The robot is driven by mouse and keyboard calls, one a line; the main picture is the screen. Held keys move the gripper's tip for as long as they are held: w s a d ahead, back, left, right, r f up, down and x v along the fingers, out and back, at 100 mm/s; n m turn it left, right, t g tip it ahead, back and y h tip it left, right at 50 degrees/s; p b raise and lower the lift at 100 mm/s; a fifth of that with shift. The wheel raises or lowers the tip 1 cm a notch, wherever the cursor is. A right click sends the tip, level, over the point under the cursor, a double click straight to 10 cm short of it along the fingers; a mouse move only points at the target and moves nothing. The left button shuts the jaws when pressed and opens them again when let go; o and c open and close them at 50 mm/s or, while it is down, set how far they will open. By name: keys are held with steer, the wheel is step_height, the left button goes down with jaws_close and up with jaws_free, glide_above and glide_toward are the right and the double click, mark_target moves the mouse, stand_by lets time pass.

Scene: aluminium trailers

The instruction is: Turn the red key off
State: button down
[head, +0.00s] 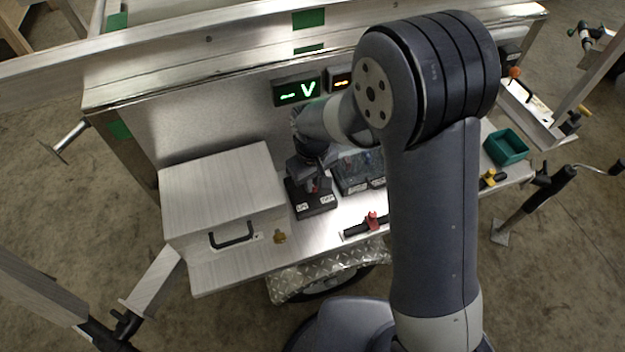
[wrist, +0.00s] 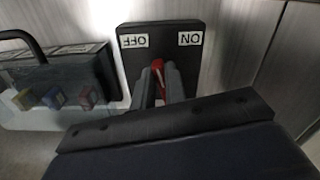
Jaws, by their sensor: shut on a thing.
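The red key (wrist: 157,66) sits on a black switch box (wrist: 160,27) with white labels reading OFF and ON, which appear upside down in the wrist view. My gripper (wrist: 163,85) is shut on the red key, with one finger on each side of it. The fingers hide most of the key. In the head view the switch box (head: 313,205) stands on the trailer's bench, and my gripper (head: 308,180) reaches down over it. A small bit of red shows between the fingers there. The key's exact angle is hard to tell.
A metal box with a black handle (head: 232,236) stands left of the switch box. A dark case (head: 358,172) is close on the right. A display (head: 298,91) glows green behind.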

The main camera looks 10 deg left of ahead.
steer(key=shift+w+d+n+b, duration=0.1)
steer(key=shift+w+n+b, duration=0.1)
steer(key=shift+n, duration=1.35)
steer(key=shift+w+d+n+b, duration=0.1)
steer(key=shift+w+n+b, duration=0.1)
steer(key=shift+n, duration=1.35)
steer(key=c, duration=1.4)
jaws_free()
steer(key=shift+c, duration=0.2)
steer(key=shift+r, duration=0.1)
step_height(320, 180, up, 11)
steer(key=shift+f, duration=0.2)
